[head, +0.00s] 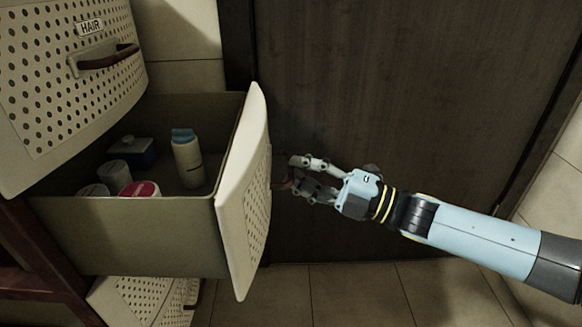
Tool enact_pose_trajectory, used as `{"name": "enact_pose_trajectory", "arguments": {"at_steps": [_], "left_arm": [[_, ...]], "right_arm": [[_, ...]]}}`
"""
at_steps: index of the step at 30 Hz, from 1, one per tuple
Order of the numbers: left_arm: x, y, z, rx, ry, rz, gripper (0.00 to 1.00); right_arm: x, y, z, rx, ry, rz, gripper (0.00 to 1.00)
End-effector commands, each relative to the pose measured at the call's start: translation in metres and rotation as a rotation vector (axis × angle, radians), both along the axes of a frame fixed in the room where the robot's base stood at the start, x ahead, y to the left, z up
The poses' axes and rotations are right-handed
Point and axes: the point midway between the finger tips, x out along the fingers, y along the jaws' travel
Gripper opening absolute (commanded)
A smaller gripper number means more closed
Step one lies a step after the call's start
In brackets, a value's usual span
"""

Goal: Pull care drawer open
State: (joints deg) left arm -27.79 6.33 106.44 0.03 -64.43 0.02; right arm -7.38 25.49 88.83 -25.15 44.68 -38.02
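The care drawer (130,236), an olive-grey box with a cream perforated front panel (243,200), stands pulled well out at the left of the head view. Its label cannot be seen from here. The dark handle (280,170) on the front is seen edge-on and partly hidden. My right gripper (291,172) is at this handle, with one finger above and one below. Whether its fingers press on the handle cannot be made out. My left gripper is not in view.
A white bottle with a blue cap (187,158), a blue box (132,152) and several round containers are in the drawer. The HAIR drawer (60,95) is above, another perforated front (145,301) below. A dark panel (400,90) stands behind my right arm.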

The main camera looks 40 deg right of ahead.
Motion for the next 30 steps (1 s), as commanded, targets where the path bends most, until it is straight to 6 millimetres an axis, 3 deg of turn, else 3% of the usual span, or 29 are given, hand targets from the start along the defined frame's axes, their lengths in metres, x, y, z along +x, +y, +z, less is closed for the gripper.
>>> {"name": "enact_pose_trajectory", "arguments": {"at_steps": [6, 12, 18, 30], "left_arm": [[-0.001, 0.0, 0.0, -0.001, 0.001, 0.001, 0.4], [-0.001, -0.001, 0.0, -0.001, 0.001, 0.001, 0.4], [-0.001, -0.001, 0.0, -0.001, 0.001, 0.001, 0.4], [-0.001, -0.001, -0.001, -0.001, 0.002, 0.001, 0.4]], "right_arm": [[-0.042, -0.027, -0.01, -0.003, 0.005, 0.001, 0.21], [-0.07, -0.046, -0.015, -0.003, 0.002, 0.001, 0.21], [-0.08, -0.052, -0.017, -0.001, -0.001, 0.0, 0.21], [-0.08, -0.052, -0.017, -0.001, -0.001, 0.0, 0.21]]}}
